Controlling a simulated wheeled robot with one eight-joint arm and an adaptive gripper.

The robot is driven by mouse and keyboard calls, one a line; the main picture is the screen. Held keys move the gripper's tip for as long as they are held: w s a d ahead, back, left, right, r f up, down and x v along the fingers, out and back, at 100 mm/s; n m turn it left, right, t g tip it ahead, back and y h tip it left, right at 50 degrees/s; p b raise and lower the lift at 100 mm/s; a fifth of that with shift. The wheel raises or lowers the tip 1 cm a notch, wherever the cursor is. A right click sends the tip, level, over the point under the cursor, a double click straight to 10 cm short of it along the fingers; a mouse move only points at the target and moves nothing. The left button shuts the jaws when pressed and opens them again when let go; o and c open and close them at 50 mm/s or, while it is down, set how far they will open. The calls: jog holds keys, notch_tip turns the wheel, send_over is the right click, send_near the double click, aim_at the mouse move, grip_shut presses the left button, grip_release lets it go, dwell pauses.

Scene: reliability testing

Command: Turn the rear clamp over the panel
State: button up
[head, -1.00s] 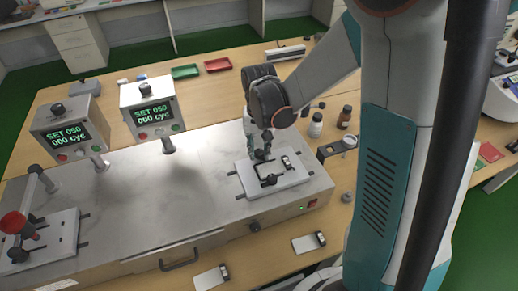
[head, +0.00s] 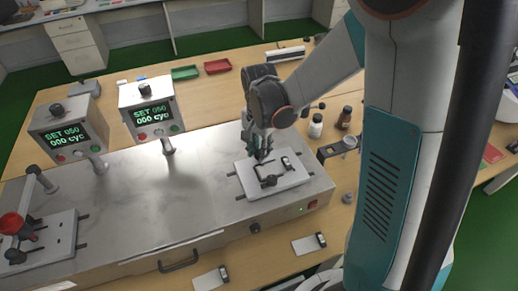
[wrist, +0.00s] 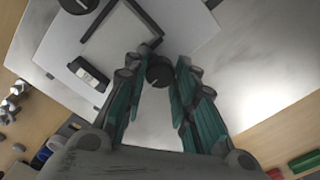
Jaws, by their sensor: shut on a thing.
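The pale panel (head: 268,171) lies on the white fixture plate (head: 295,180) at the right end of the steel bench; it also shows in the wrist view (wrist: 118,40). The rear clamp is a round dark knob (wrist: 159,71) at the panel's rear edge. My gripper (wrist: 160,75) is shut on this knob, a finger on each side, pointing down; it also shows in the head view (head: 261,155). A dark strip lies along the panel edge near the knob; I cannot tell whether it is the clamp's arm. The front clamp (head: 269,182) stands at the panel's near edge.
A small black-and-white part (head: 286,163) sits on the plate beside the panel. Two control boxes (head: 152,112) stand on posts at the left. Brown and white bottles (head: 316,126) stand behind on the right. The steel bench middle is clear.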

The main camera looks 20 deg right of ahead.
dwell(0.4)
jog(key=o, duration=1.1)
notch_tip(320, 180, up, 12)
jog(key=shift+r, duration=0.1)
jog(key=s+r+n+t, duration=0.1)
jog(key=s+n+t, duration=0.1)
jog(key=s, duration=0.3)
jog(key=s+r+n+t, duration=0.2)
jog(key=s+n, duration=0.3)
jog(key=s+r+n+t, duration=0.1)
jog(key=s+n+t, duration=0.2)
jog(key=s+n, duration=0.1)
jog(key=shift+s+a+r, duration=0.25)
jog(key=shift+s+a, duration=0.05)
jog(key=shift+s, duration=0.35)
